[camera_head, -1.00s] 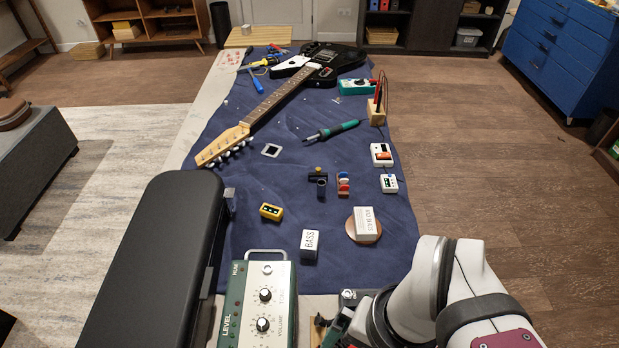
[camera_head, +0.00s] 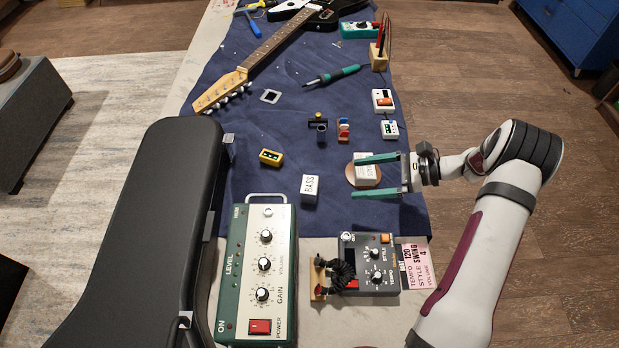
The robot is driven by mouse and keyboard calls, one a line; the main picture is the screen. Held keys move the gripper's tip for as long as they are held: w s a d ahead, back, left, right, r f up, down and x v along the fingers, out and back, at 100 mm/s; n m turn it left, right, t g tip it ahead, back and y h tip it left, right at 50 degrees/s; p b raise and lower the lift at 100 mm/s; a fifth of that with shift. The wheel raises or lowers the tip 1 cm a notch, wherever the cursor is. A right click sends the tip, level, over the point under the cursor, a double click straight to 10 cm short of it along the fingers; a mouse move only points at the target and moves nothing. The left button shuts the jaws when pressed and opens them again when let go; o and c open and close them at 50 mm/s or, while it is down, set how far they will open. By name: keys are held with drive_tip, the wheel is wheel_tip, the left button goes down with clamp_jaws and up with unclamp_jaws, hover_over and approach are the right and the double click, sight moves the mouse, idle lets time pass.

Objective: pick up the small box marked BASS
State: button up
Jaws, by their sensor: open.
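The small white box marked BASS (camera_head: 310,189) stands on the blue cloth, left of centre, just behind the green amplifier. My gripper (camera_head: 364,177) reaches in from the right with its two green fingers apart and pointing left. It is open with nothing held, and its fingertips are to the right of the BASS box, apart from it. Another white box (camera_head: 366,170) on a round copper-coloured disc (camera_head: 352,181) shows between and beneath the fingers and is partly hidden by them. I cannot tell the height of the fingers above it.
A green amplifier (camera_head: 258,270) with a raised handle and a dark drum machine (camera_head: 378,262) stand in front. A black case (camera_head: 170,200) lies at left. A yellow pedal (camera_head: 270,158) and small bottles (camera_head: 319,128) are behind the box. A guitar (camera_head: 270,48) lies farther back.

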sight(315, 185)
drive_tip(key=x, duration=1.3)
drive_tip(key=shift+s+a+f, duration=0.1)
drive_tip(key=shift+s+a, duration=0.05)
drive_tip(key=c, duration=1.4)
